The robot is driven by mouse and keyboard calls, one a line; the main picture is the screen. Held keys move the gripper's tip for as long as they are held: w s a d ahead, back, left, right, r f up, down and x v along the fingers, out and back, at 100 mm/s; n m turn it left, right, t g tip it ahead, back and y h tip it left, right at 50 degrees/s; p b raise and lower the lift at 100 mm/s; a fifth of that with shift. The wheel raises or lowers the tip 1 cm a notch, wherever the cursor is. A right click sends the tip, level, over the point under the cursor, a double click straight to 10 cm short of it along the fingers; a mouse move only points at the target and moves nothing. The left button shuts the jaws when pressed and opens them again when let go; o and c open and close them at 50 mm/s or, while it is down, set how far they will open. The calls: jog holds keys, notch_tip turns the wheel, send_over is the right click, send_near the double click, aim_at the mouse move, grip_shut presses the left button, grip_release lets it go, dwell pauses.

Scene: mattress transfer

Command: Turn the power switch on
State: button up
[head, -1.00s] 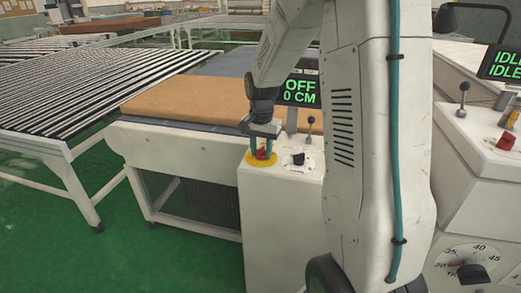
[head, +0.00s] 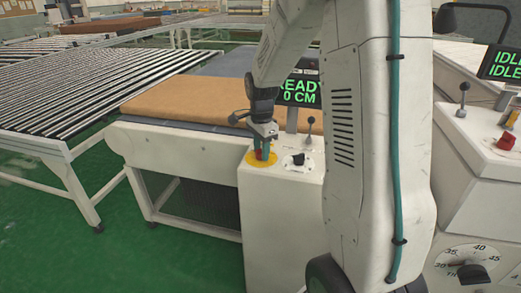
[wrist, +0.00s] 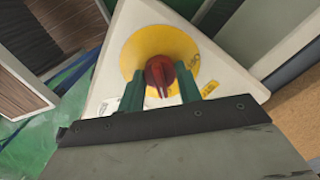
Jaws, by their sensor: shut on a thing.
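The power switch is a red rotary knob (wrist: 160,74) on a round yellow plate (wrist: 140,46) in the wrist view. The yellow plate also shows in the head view (head: 250,161), on top of the white control cabinet (head: 285,215). My gripper (head: 265,152) points down over the plate, and its green fingers stand on both sides of the knob. In the wrist view my gripper (wrist: 160,88) is shut on the red knob. The display (head: 300,92) behind my arm reads "READY" in part, with "0 CM" below; my arm hides its left edge.
A black knob (head: 298,160) and a lever (head: 310,127) sit right of the switch. A brown mattress (head: 185,103) lies on the machine bed, left of the cabinet. A roller conveyor (head: 90,90) stands further left. Another console (head: 485,150) is at the right.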

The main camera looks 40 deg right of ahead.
dwell(0.5)
jog(key=o, duration=1)
notch_tip(320, 180, up, 8)
jog(key=shift+f, duration=0.1)
